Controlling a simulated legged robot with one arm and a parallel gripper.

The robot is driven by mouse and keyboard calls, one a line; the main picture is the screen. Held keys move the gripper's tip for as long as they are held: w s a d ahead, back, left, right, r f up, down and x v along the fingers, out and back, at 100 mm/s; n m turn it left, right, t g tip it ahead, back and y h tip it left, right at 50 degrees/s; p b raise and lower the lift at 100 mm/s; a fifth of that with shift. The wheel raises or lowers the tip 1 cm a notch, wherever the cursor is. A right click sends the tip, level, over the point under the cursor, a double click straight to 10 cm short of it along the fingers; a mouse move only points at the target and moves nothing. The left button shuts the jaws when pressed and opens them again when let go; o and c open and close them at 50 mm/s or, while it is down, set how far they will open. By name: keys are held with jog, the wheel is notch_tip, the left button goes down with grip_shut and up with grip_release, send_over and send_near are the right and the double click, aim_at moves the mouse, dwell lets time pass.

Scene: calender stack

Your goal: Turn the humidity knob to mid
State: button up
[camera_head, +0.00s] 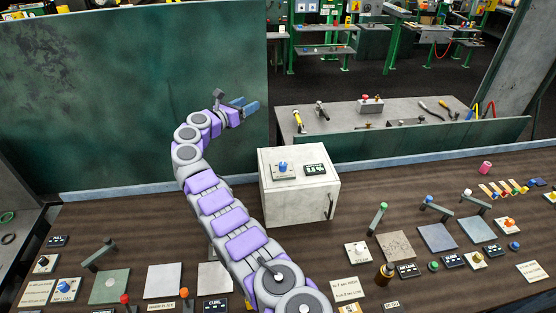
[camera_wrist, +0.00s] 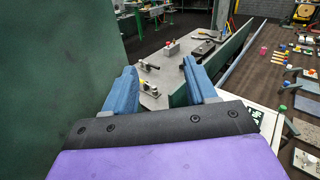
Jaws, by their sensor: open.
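A blue knob (camera_head: 283,166) sits on a small pale plate on top of a white box (camera_head: 297,208). Beside it is a dark display (camera_head: 315,170) with a percent figure, too small to read surely. No humidity label is legible. My gripper (camera_head: 245,105) is above and behind the box, up and to the left of the knob, near the green panel. In the wrist view its two blue fingers (camera_wrist: 160,82) stand wide apart with nothing between them. There, part of the display (camera_wrist: 256,115) shows behind my gripper's right side; the knob is hidden.
A tall green panel (camera_head: 130,95) stands left of my gripper. A low green wall (camera_head: 420,143) runs behind the box. The brown table (camera_head: 130,215) holds several other knobs, levers and plates on both sides. A grey bench (camera_head: 345,118) with tools stands beyond.

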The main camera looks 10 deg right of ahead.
jog(key=w+a+r+n+t+y+p, duration=0.1)
jog(key=w+a+r+n+t+y, duration=0.15)
jog(key=r+n, duration=0.3)
jog(key=w+a+r+n+t+y+p, duration=0.1)
jog(key=w+a+r+n+t+y, duration=0.1)
jog(key=r+n+t, duration=0.3)
jog(key=w+a+r+n+t+y+p, duration=0.1)
jog(key=w+a+r+n+t+y, duration=0.15)
jog(key=r, duration=0.35)
jog(key=w+a+r+n+t+y, duration=0.1)
jog(key=a+r+n+y, duration=0.3)
jog(key=n+y, duration=0.5)
jog(key=n+g+h+p, duration=0.3)
jog(key=n+g+p, duration=0.6)
jog(key=n+g, duration=1.6)
send_over(283, 164)
notch_tip(283, 164, down, 22)
jog(key=n+t, duration=0.2)
notch_tip(283, 164, down, 9)
jog(key=b, duration=0.7)
jog(key=shift+w+d+f, duration=0.1)
jog(key=shift+d+f, duration=0.05)
notch_tip(283, 164, down, 8)
jog(key=shift+f, duration=0.2)
